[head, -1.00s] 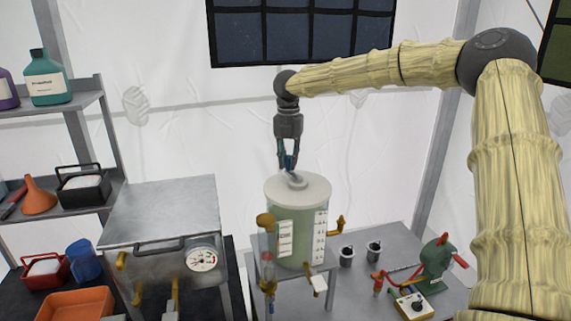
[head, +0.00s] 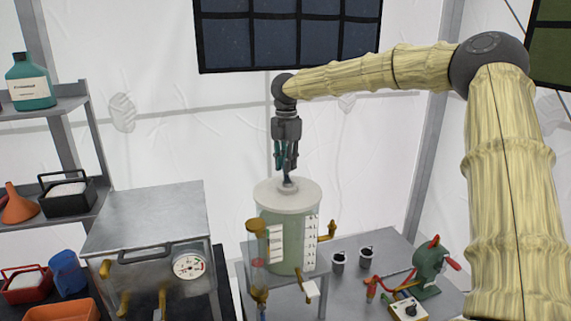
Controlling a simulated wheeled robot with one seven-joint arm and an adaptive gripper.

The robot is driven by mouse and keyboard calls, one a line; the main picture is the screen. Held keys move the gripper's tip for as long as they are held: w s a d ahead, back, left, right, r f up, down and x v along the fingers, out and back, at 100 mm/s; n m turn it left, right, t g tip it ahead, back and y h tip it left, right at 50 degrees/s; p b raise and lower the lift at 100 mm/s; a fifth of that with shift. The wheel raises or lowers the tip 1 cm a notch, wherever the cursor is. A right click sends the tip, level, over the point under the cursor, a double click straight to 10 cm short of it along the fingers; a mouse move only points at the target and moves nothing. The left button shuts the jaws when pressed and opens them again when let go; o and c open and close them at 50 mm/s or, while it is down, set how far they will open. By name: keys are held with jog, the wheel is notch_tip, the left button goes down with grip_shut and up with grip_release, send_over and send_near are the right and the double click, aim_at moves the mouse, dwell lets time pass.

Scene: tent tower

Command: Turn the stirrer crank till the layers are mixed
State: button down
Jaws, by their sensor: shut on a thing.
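The clear cylindrical tank (head: 272,225) has a white lid (head: 264,195) and pale green contents that look even in colour; no separate layers can be made out. My gripper (head: 287,168) points straight down above the middle of the lid. Its fingers are shut on the dark top of the stirrer crank (head: 288,182), at the lid's centre. The crank is small here and mostly hidden by the fingers, so its angle is unclear.
A steel box with a dial (head: 150,240) stands left of the tank. A shelf (head: 45,110) with bottles is further left. Two small dark cups (head: 338,260) and a green hand-cranked device (head: 430,265) are on the grey table at right. Brass fittings jut from the tank.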

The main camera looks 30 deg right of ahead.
jog(key=shift+f, duration=0.1)
jog(key=c, duration=1.3)
grip_release()
notch_tip(320, 180, up, 12)
jog(key=shift+d, duration=0.15)
